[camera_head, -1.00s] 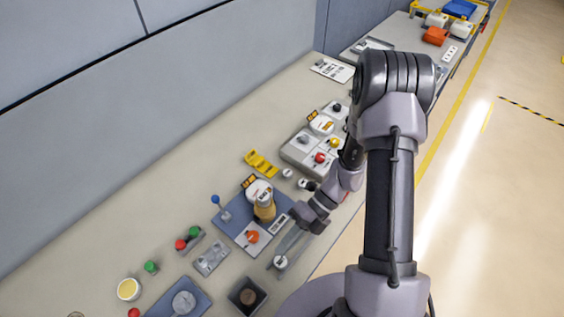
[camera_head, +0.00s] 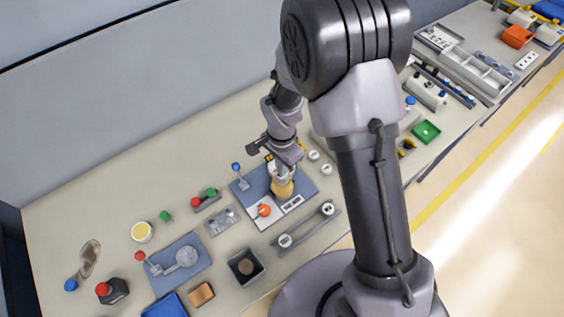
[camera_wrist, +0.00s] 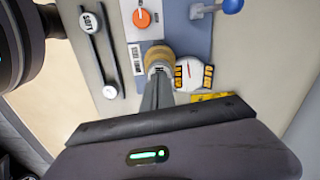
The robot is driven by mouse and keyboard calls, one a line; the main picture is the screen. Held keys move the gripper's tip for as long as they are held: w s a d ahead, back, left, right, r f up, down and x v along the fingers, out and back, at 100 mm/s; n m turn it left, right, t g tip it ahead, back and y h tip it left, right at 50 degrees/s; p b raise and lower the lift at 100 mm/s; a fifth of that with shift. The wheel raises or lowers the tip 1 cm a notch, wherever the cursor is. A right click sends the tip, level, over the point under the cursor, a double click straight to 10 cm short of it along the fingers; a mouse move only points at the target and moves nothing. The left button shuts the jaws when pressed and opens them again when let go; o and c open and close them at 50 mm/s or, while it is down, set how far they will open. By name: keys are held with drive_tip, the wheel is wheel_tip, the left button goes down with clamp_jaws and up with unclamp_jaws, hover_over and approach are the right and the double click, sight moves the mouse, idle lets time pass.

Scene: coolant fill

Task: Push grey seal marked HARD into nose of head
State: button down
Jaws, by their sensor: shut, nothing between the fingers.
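The tan head (camera_head: 282,189) stands on a blue plate (camera_head: 248,205), and it also shows in the wrist view (camera_wrist: 158,54). My gripper (camera_wrist: 158,76) is shut and empty, with its fingertips right at the head's near end. I cannot tell whether they touch it. In the head view my gripper (camera_head: 277,168) partly covers the head. The dark rack (camera_head: 306,225) holds two pale round pieces. One reads SOFT (camera_wrist: 88,22); the other (camera_wrist: 110,92) has no readable mark, so I cannot confirm it is the HARD seal. The inside of the nose is hidden.
A white dial (camera_wrist: 190,73) with yellow labels sits beside the head. An orange knob (camera_head: 264,210) and a blue-tipped lever (camera_head: 237,168) are close by on the plate. A dark square bin (camera_head: 245,267) stands nearer the front edge. Bare bench lies behind the plate.

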drive_tip(key=shift+f, duration=0.45)
idle(0.3)
drive_tip(key=shift+r+p, duration=0.55)
drive_tip(key=shift+r, duration=1.05)
wheel_tip(320, 180, up, 17)
drive_tip(key=p, duration=0.2)
drive_tip(key=s+d+f+n+t+y+b, duration=0.1)
drive_tip(key=s+d+f+n+t+b, duration=0.1)
drive_tip(key=s+b, duration=0.6)
drive_tip(key=s+d+f+n+t+y+b, duration=0.1)
drive_tip(key=s+d+f+n+t+b, duration=0.2)
drive_tip(key=b, duration=1.2)
drive_tip(key=s+d+f, duration=0.3)
drive_tip(key=s+f, duration=0.1)
drive_tip(key=s, duration=0.2)
drive_tip(key=shift+d+f+t, duration=0.15)
drive_tip(key=shift+d+t, duration=0.1)
drive_tip(key=shift+t, duration=0.15)
drive_tip(key=shift+s, duration=0.15)
